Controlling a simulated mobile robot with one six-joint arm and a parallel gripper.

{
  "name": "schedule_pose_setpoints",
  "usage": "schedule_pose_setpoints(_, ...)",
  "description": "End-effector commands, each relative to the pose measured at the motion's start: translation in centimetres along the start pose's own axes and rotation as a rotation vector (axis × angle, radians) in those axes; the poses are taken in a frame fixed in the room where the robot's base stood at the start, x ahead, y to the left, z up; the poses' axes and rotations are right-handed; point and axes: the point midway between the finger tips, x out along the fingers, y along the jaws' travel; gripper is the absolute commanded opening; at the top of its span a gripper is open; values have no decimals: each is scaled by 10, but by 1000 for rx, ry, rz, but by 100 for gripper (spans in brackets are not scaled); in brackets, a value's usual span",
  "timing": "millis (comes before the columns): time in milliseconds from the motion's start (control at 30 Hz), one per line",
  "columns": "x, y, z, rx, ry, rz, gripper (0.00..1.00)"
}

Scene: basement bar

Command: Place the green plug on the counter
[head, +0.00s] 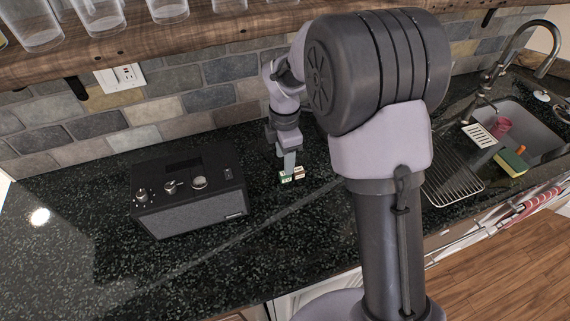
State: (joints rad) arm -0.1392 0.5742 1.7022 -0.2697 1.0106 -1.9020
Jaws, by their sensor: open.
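My gripper (291,167) points down over the dark speckled counter (270,220), to the right of the black radio. It is small in the head view, and the gap between its fingers is hard to make out. A small pale green piece (285,177), likely the green plug, shows right at the fingertips. A small tan piece (299,173) shows just right of it. I cannot tell whether either piece touches the fingers or rests fully on the counter. My arm hides part of the counter on the right.
The black radio (190,187) stands close on the left. A wooden shelf (150,50) with glasses hangs above, and a wall outlet (119,77) is at the back. A sink (525,130), a sponge (512,162) and a wire rack (452,180) are right. The front counter is clear.

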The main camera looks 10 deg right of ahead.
Motion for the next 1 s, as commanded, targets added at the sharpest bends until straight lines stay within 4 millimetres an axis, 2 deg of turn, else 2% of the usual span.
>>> schedule_pose_setpoints(33, -20, 0, 0, 1, 0, 3, 48)
schedule_pose_setpoints(100, -38, 0, 0, 0, -1, 2, 48)
schedule_pose_setpoints(200, -57, 0, 0, 1, 0, 1, 48)
schedule_pose_setpoints(367, -75, -3, 0, 27, 2, 7, 48)
schedule_pose_setpoints(467, -104, -20, 2, 196, 18, 51, 48)
schedule_pose_setpoints(567, -157, -65, 2, 589, 80, 139, 48)
schedule_pose_setpoints(600, -175, -88, 1, 769, 118, 173, 48)
schedule_pose_setpoints(667, -196, -124, -2, 1046, 192, 218, 48)
schedule_pose_setpoints(700, -206, -148, -5, 1231, 249, 240, 48)
schedule_pose_setpoints(800, -214, -202, -12, 1642, 405, 268, 48)
schedule_pose_setpoints(833, -214, -214, -15, 1742, 450, 268, 48)
schedule_pose_setpoints(900, -210, -235, -19, 1923, 535, 260, 48)
schedule_pose_setpoints(1000, -206, -249, -22, 2059, 604, 247, 48)
